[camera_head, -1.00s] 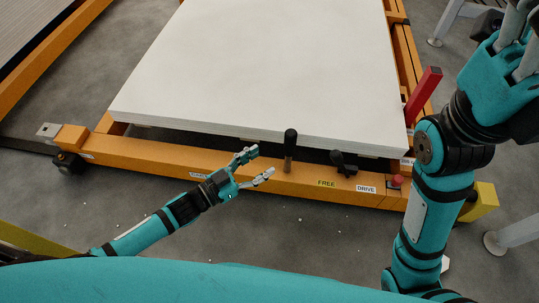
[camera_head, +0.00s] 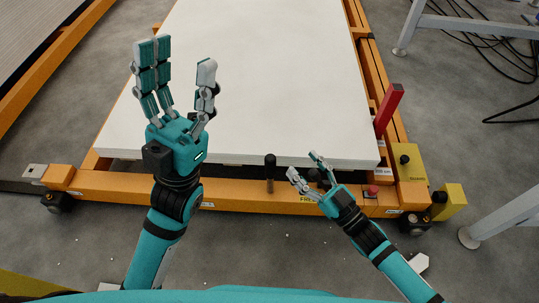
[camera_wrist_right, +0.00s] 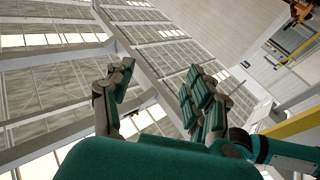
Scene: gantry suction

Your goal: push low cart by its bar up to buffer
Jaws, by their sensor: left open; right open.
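A low orange-framed cart (camera_head: 235,198) carries a large white board (camera_head: 262,75). Its front beam runs across the picture, with a black upright knob (camera_head: 270,165) near the middle. My left gripper (camera_head: 178,75) is raised in front of the board, open and empty, fingers up. My right gripper (camera_head: 305,165) is open at the front beam, right of the knob, and partly hides a dark lever there. Whether its fingers touch anything cannot be told. A yellow block with a black round part (camera_head: 450,200), possibly the buffer, is at the beam's right end. The right wrist view shows its open fingers (camera_wrist_right: 160,100).
A red lever (camera_head: 389,108) stands at the cart's right side, near a yellow block (camera_head: 409,172) and a red button (camera_head: 373,190). A grey stand leg (camera_head: 505,218) is at the right. Cables (camera_head: 490,45) lie on the floor. Another orange frame (camera_head: 45,75) is at left.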

